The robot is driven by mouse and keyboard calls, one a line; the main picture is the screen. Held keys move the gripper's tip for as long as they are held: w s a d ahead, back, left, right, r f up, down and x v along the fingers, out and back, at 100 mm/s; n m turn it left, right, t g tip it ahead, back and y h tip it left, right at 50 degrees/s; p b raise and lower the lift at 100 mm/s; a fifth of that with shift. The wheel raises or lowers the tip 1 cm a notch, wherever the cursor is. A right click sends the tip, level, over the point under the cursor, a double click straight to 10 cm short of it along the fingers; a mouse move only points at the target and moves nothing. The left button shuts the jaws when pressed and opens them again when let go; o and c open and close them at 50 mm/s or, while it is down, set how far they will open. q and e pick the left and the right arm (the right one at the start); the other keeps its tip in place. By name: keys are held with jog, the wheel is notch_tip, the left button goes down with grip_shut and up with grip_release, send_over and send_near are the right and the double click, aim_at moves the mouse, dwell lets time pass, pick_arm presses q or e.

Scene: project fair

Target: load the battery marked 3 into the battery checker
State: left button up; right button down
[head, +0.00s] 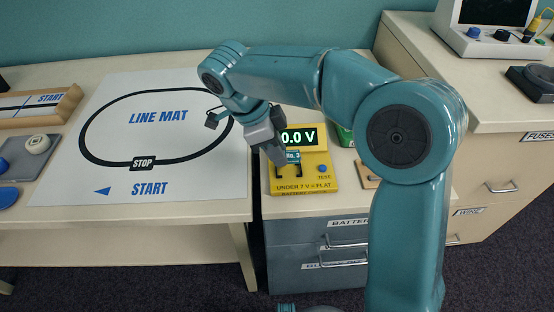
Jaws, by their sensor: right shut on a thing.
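The yellow battery checker (312,187) sits on the drawer cabinet's top at centre. Its lit display (299,138) reads 0.0 V. My right gripper (277,155) comes down over the checker's left side and is shut on the battery marked 3 (293,156). Its "No. 3" label shows at the jaws, just above the checker's dark bracketed slot (289,172). Most of the battery is hidden by the jaws, and I cannot tell whether it touches the slot. My left gripper is not in view.
The table on the left holds the line mat (190,178) and a wooden START ramp (40,107). A green object (345,137) stands behind the checker, partly hidden by my arm. A higher cabinet (490,95) with instruments stands at right.

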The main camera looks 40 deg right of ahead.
notch_tip(320, 180, down, 3)
jog(key=shift+w+r, duration=0.1)
